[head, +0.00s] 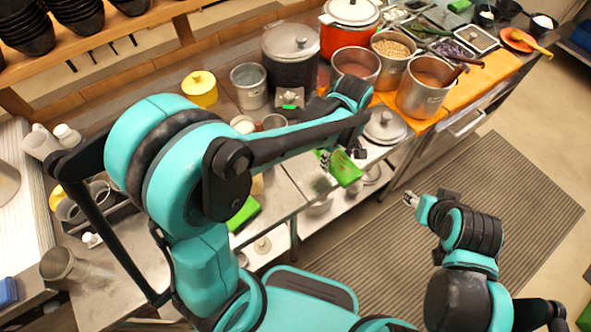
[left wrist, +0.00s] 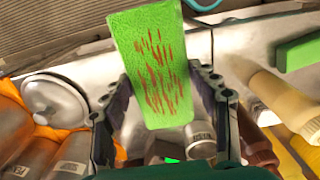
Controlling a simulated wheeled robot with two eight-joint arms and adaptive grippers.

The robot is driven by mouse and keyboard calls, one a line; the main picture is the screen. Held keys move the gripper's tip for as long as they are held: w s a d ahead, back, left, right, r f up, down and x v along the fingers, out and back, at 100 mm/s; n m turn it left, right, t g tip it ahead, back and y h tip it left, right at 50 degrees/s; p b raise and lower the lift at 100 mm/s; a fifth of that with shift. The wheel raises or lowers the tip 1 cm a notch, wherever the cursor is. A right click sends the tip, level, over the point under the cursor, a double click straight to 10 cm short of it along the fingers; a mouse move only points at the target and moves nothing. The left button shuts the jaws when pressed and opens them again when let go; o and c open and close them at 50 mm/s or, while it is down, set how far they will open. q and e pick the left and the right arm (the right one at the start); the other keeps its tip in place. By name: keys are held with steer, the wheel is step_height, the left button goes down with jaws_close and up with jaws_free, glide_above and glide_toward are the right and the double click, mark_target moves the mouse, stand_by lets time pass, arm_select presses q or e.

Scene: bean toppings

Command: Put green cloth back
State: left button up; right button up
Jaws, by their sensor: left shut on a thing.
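A green cloth (head: 345,168) hangs at the front edge of the counter, held by my left gripper (head: 327,158). In the left wrist view the cloth (left wrist: 150,60) is a flat green piece with red-brown streaks, between the two fingers of my left gripper (left wrist: 162,95). The gripper is shut on it. A second green piece (head: 243,213) lies on the counter to the left, partly behind my left arm; it also shows in the left wrist view (left wrist: 298,50). My right gripper (head: 411,199) is empty over the striped floor mat, and its finger opening is too small to judge.
Pots with beans and sauce (head: 423,88) stand on an orange cloth at the back right. A dark pot (head: 290,52) and a yellow pot (head: 199,88) stand further left. A steel lid (head: 385,126) lies near the counter edge. The floor mat (head: 500,190) is clear.

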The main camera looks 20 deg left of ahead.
arm_select(q)
steer(key=b, duration=0.2)
glide_above(304, 174)
step_height(304, 174, down, 6)
steer(key=shift+r, duration=0.2)
steer(key=shift+f+b, duration=1)
steer(key=shift+f, duration=1)
steer(key=shift+f, duration=0.1)
steer(key=o, duration=1)
step_height(304, 174, up, 12)
steer(key=p, duration=0.4)
steer(key=shift+s, duration=0.1)
